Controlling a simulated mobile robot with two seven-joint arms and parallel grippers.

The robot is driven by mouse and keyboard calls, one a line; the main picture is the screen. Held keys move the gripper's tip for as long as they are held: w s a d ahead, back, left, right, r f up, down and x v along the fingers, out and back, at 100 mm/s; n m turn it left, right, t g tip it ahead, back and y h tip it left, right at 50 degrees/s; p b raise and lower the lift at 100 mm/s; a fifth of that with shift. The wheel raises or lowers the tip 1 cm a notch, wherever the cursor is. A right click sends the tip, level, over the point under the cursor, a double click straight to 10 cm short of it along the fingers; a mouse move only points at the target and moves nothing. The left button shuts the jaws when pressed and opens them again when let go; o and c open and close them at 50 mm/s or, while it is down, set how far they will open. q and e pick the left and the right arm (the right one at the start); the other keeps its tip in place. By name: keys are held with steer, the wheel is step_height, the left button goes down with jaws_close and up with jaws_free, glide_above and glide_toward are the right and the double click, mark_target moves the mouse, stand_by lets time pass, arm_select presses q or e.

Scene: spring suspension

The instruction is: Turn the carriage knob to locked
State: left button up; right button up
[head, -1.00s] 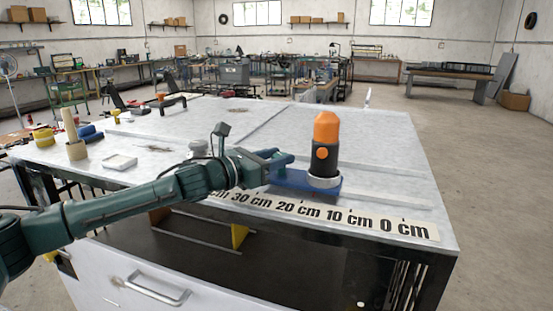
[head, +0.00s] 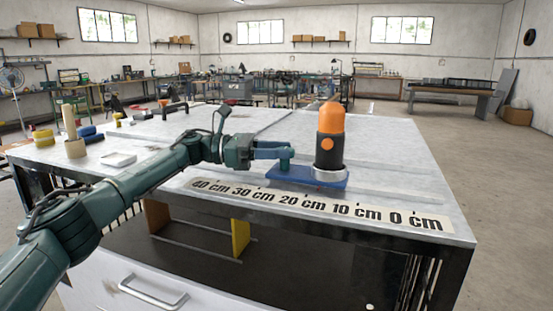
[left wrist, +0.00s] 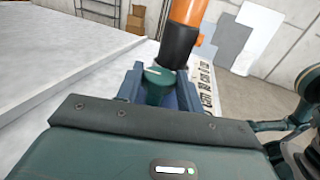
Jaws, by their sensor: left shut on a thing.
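The blue carriage (head: 322,182) sits on the grey bench behind the cm scale strip. A black and orange cylinder (head: 330,145) with a pale base stands upright on its right part. The green carriage knob (left wrist: 157,86) has a white line on top that runs roughly across the left wrist view, tilted slightly. The knob also shows at the carriage's left end in the head view (head: 285,165). My left gripper (head: 284,151) has its blue fingers on both sides of the knob and is shut on it. No lock marking is readable. My right gripper is out of view.
The scale strip (head: 310,205) runs along the bench's front edge. The bench right of the carriage is clear.

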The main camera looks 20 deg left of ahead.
arm_select(q)
steer(key=shift+d+r+m+g, duration=0.1)
steer(key=shift+m+g, duration=0.2)
steer(key=shift+g, duration=0.1)
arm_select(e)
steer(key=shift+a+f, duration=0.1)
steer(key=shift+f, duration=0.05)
arm_select(q)
steer(key=shift+r+g+b, duration=0.1)
steer(key=shift+g+b, duration=0.2)
steer(key=shift+b, duration=0.1)
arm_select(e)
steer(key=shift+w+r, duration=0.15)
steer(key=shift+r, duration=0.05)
arm_select(q)
steer(key=o, duration=1)
steer(key=shift+w, duration=0.1)
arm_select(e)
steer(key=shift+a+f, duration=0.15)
